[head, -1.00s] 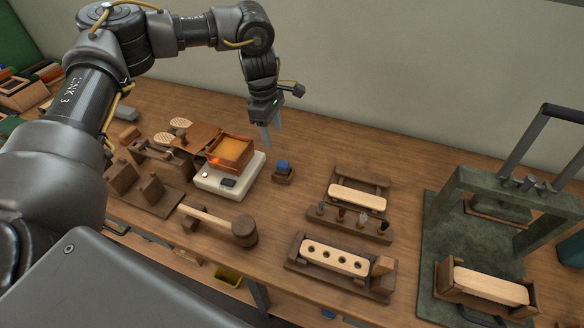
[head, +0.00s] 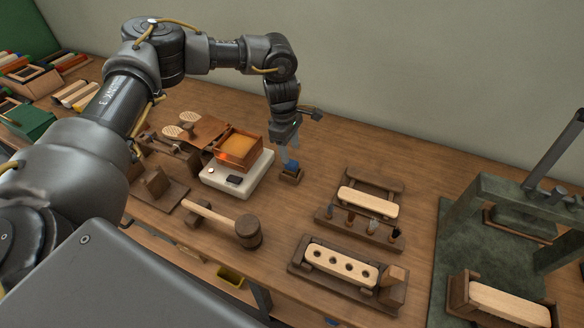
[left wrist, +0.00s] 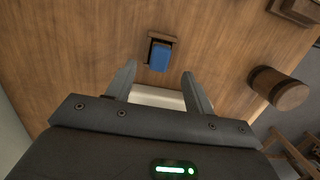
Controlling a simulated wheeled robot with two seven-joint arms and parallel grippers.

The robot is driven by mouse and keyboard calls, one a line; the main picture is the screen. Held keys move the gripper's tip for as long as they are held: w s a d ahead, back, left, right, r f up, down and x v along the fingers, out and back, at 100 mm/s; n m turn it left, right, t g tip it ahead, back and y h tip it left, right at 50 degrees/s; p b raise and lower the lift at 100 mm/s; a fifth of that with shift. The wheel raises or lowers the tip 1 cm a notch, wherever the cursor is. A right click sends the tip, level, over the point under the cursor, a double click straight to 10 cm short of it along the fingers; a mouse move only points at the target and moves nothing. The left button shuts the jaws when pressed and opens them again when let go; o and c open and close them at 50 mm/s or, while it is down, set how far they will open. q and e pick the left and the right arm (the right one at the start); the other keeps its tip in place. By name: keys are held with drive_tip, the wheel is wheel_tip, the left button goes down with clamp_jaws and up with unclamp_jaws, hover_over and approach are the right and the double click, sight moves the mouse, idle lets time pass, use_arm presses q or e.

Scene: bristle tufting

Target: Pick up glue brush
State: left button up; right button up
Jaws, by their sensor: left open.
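A small blue piece (head: 291,166), which seems to be the glue brush, stands in a small dark wooden holder (head: 291,177) to the right of the white heater. It also shows in the left wrist view (left wrist: 160,57), beyond the fingertips. My left gripper (head: 289,153) points down just above the blue piece. In the left wrist view the two fingers (left wrist: 158,80) are apart with nothing held between them, and the blue piece lies a little ahead of the gap. Whether a finger touches it I cannot tell. My right gripper is out of view.
A white heater (head: 246,180) with an amber-filled wooden box (head: 238,149) stands close on the left. A wooden mallet (head: 247,231) lies in front. Wooden racks (head: 357,220) and a green press (head: 455,240) stand to the right. Bare table lies behind the holder.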

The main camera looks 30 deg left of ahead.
sight(291, 162)
use_arm(q)
drive_tip(key=shift+s+f, duration=0.1)
drive_tip(key=shift+f, duration=0.1)
drive_tip(key=f+p, duration=0.2)
drive_tip(key=f, duration=0.1)
drive_tip(key=shift+d+f, duration=0.2)
drive_tip(key=shift+f, duration=0.65)
drive_tip(key=c, duration=1)
drive_tip(key=shift+c, duration=0.4)
